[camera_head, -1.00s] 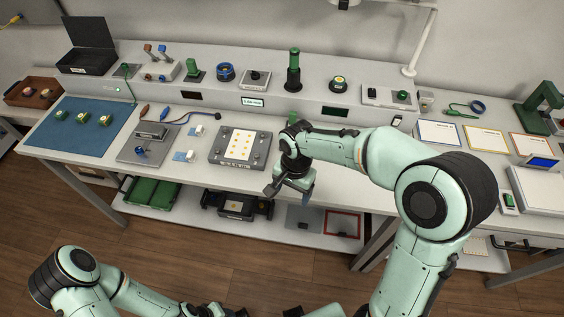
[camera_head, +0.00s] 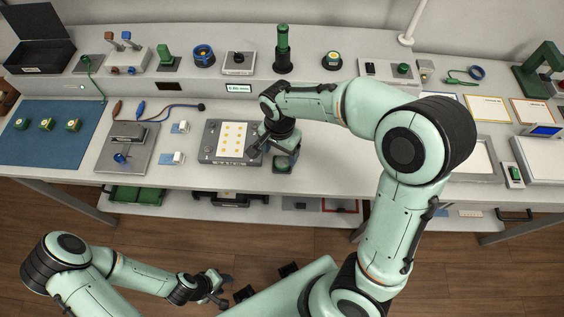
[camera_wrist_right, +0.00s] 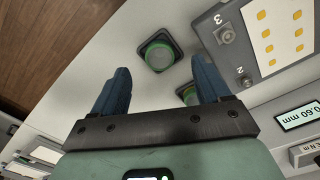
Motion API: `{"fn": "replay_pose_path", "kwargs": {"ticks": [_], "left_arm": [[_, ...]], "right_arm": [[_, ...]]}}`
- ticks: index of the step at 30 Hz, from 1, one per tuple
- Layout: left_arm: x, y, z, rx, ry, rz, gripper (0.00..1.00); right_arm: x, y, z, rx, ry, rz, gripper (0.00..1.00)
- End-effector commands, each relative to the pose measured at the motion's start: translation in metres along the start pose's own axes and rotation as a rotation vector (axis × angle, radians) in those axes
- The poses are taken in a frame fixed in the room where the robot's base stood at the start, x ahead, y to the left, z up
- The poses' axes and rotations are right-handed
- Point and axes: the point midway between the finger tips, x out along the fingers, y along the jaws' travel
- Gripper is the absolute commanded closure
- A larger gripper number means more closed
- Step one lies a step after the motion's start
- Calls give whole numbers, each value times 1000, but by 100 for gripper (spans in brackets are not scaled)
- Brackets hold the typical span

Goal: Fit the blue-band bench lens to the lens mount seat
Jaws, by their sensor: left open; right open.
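A round black piece with a blue band (camera_head: 204,54) stands on the raised back shelf; it looks like the blue-band lens, though its details are small. A dark square base with a round green top (camera_head: 284,162) sits on the bench near the front edge, and it shows in the right wrist view (camera_wrist_right: 159,55). I cannot tell whether it is the lens mount seat. My right gripper (camera_head: 272,150) is open and empty above the bench beside it; its spread fingers also show in the wrist view (camera_wrist_right: 160,66). My left gripper (camera_head: 224,290) is open and empty in front of the bench.
A grey panel with yellow dots (camera_head: 232,140) lies left of my right gripper. A blue mat (camera_head: 45,142) lies at the left.

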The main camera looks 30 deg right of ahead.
Motion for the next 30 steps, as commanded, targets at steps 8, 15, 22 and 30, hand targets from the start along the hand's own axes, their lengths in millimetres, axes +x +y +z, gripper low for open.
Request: {"fn": "replay_pose_path", "kwargs": {"ticks": [8, 15, 22, 30], "left_arm": [[0, 0, 0, 1, 1, 0, 57], [2, -1, 0, 0, 0, 0, 57], [2, -1, 0, 0, 0, 0, 57], [1, -1, 0, 0, 0, 0, 57]], "right_arm": [[26, 3, -6, 3, -1, 4, 24], [55, 3, -9, 0, -1, 2, 24], [57, 3, -9, 0, 0, -2, 24], [57, 3, -9, 0, 0, -1, 84]]}}
